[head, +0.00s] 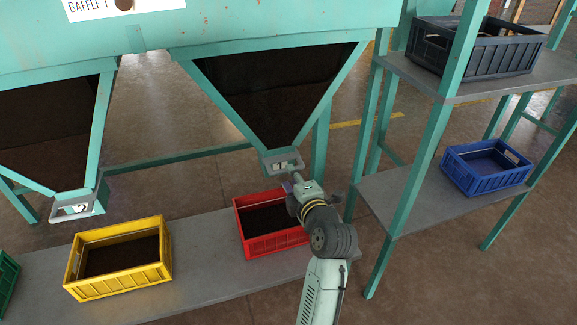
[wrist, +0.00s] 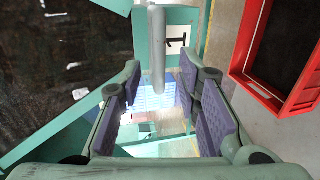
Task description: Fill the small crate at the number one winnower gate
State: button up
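The number one gate (head: 283,161) is at the bottom of the right hopper in the head view. Its "1" plate (wrist: 176,38) and a grey bar-like handle (wrist: 157,45) show in the wrist view. My gripper (head: 291,184) is just below the gate. In the wrist view my gripper (wrist: 158,92) is open, its purple pads apart, with the bar's end between or just beyond the fingertips; contact cannot be told. A red crate (head: 241,226) stands on the bench below this gate, dark inside, partly hidden by my arm. It also shows in the wrist view (wrist: 262,92).
A yellow crate (head: 117,281), dark inside, stands left on the grey bench (head: 205,262); a green crate (head: 8,280) is at the left edge. Gate two (head: 76,207) hangs left. A blue crate (head: 487,180) and dark grey crate (head: 470,65) sit on right shelves.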

jog(key=p+x, duration=0.1)
jog(key=x, duration=0.4)
jog(key=shift+w, duration=0.25)
jog(key=shift+c, duration=0.5)
grip_shut()
